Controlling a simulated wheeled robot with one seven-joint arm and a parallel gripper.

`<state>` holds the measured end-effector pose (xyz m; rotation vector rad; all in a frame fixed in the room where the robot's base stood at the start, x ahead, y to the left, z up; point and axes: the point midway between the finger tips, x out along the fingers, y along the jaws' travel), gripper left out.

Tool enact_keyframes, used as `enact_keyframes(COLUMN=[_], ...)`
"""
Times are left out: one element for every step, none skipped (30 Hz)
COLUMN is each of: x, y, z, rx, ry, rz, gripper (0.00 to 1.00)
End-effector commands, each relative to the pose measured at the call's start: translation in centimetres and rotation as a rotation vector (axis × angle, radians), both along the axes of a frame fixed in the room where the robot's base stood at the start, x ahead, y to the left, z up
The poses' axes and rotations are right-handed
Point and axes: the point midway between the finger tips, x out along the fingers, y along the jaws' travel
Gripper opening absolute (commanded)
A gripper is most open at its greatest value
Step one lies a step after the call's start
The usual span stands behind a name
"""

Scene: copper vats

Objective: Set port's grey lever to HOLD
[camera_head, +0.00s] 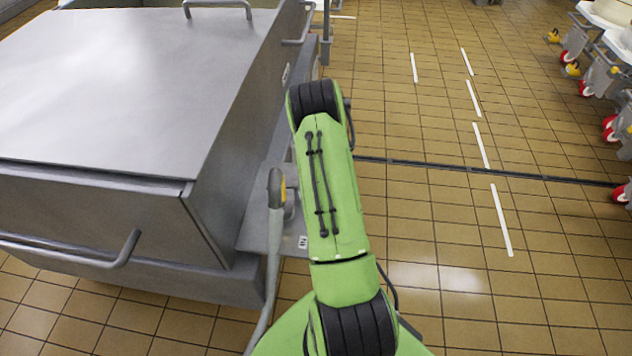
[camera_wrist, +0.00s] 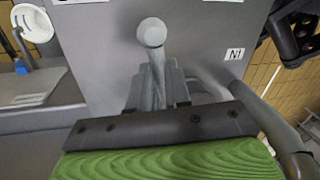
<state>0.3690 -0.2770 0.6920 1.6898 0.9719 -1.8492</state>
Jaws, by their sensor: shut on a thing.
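In the wrist view, a grey lever with a round pale knob (camera_wrist: 152,34) stands up in front of a flat grey plate (camera_wrist: 100,35). My gripper (camera_wrist: 158,88) is shut on the lever's shaft below the knob. The lever's foot is hidden behind the gripper's dark mount. No HOLD mark can be read, so the lever's setting cannot be told. In the head view, my green arm hides the lever and the gripper.
An N1 label (camera_wrist: 235,54) sits on the plate to the right of the lever. A large steel vat (camera_head: 95,85) fills the left of the head view. A bent grey pipe (camera_head: 272,250) stands close left of my arm. Tiled floor (camera_head: 430,215) lies open to the right.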

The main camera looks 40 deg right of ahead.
Motion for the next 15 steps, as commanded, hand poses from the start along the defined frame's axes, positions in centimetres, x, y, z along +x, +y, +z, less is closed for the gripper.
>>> enact_keyframes(x=[0.3, 0.4, 0.6, 0.7, 0.8, 1.0, 1.1, 1.2, 1.4, 1.5, 1.6, 1.7, 1.8, 1.9, 2.0], y=[-0.2, -0.3, -0.4, -0.5, -0.5, -0.6, -0.7, -0.7, -0.8, -0.8, -0.9, -0.9, -0.9, -0.9, -1.0], z=[0.0, 0.0, 0.0, 0.0, 0.0, 0.0, 0.0, 0.0, 0.0, 0.0, 0.0, 0.0, 0.0, 0.0, 0.0], rx=[-0.003, -0.003, -0.003, -0.004, -0.002, -0.003, -0.003, -0.003, -0.002, -0.003, -0.003, -0.003, -0.002, -0.001, -0.002], ry=[0.000, -0.001, -0.001, -0.001, -0.001, 0.000, -0.001, -0.001, -0.002, -0.002, -0.002, -0.001, -0.001, -0.001, -0.002], rz=[0.042, 0.068, 0.102, 0.127, 0.152, 0.183, 0.204, 0.226, 0.253, 0.271, 0.290, 0.311, 0.328, 0.343, 0.359], gripper=[0.00, 0.00, 0.00, 0.00, 0.00, 0.00, 0.00, 0.00, 0.00, 0.00, 0.00, 0.00, 0.00, 0.00, 0.00])
